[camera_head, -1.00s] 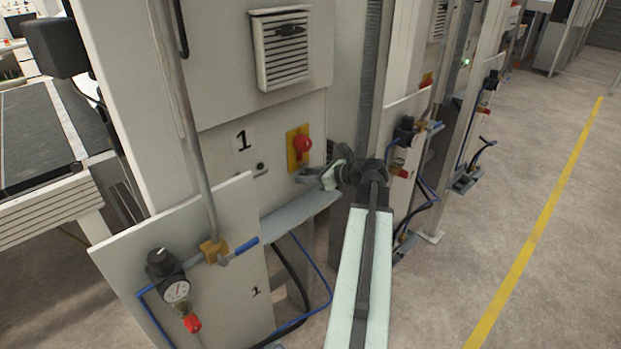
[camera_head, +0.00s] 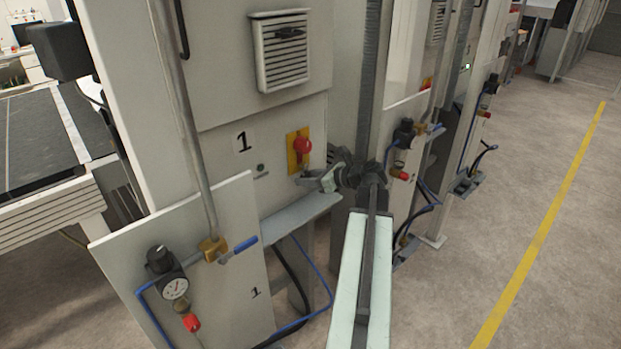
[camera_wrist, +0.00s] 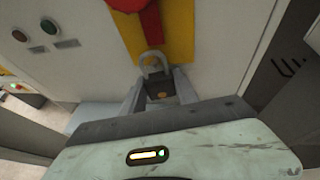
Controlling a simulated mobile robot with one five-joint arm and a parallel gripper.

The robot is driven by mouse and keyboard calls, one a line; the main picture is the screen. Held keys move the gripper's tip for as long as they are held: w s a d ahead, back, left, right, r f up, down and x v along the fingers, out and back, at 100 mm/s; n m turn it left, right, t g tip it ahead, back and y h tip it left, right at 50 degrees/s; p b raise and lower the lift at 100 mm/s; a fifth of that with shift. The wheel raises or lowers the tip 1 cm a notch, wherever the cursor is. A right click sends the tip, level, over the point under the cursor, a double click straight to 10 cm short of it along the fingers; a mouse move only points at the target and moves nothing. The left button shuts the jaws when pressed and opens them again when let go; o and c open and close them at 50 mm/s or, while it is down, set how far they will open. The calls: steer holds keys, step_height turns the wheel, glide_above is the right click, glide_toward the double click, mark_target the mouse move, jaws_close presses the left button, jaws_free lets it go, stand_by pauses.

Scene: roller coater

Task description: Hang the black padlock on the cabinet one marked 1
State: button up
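My gripper (camera_wrist: 160,84) is shut on the black padlock (camera_wrist: 160,91), which sits between the two fingers with its grey shackle (camera_wrist: 155,63) pointing up. The shackle overlaps the lower end of the yellow plate (camera_wrist: 163,22) in the wrist view; I cannot tell whether it passes through the plate. In the head view, my gripper (camera_head: 306,181) is just below the yellow plate (camera_head: 292,160) and red knob (camera_head: 303,146) on cabinet one (camera_head: 215,146), right of its "1" label (camera_head: 243,141). The padlock is too small to make out there.
A grey ledge (camera_head: 300,217) juts out below the gripper. Another cabinet with a valve (camera_head: 405,133) is to the right. Open floor lies further right.

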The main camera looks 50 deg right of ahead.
steer(key=shift+o, duration=0.7)
steer(key=shift+w+f, duration=0.1)
steer(key=shift+w, duration=0.25)
steer(key=shift+s, duration=0.1)
steer(key=p+v, duration=0.3)
steer(key=v, duration=0.5)
steer(key=shift+s+p, duration=0.15)
steer(key=shift+p, duration=0.2)
